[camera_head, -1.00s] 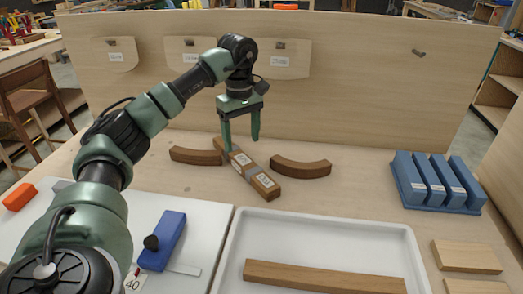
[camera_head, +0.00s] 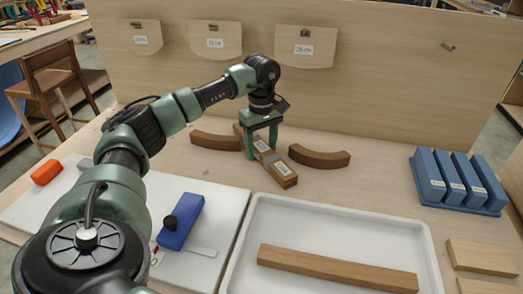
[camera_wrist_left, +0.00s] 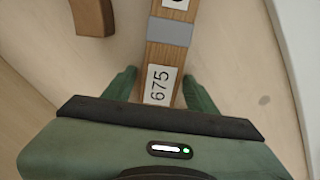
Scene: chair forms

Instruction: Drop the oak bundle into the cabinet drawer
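The oak bundle (camera_head: 284,173) lies on the workbench between two curved wooden pieces. My left gripper (camera_head: 261,150) is low over the bundle's rear part. Its open fingers are on either side of the bundle, and the wrist view shows a small gap at the left finger. No cabinet drawer can be made out. My right gripper is not in view.
Curved wooden pieces (camera_head: 216,141) and (camera_head: 319,157) flank the bundle. A white tray (camera_head: 254,222) holding a long wooden strip (camera_head: 335,269) is in front. A blue rack (camera_head: 458,181) stands right, a blue tool (camera_head: 181,221) left. An upright panel (camera_head: 385,75) closes the back.

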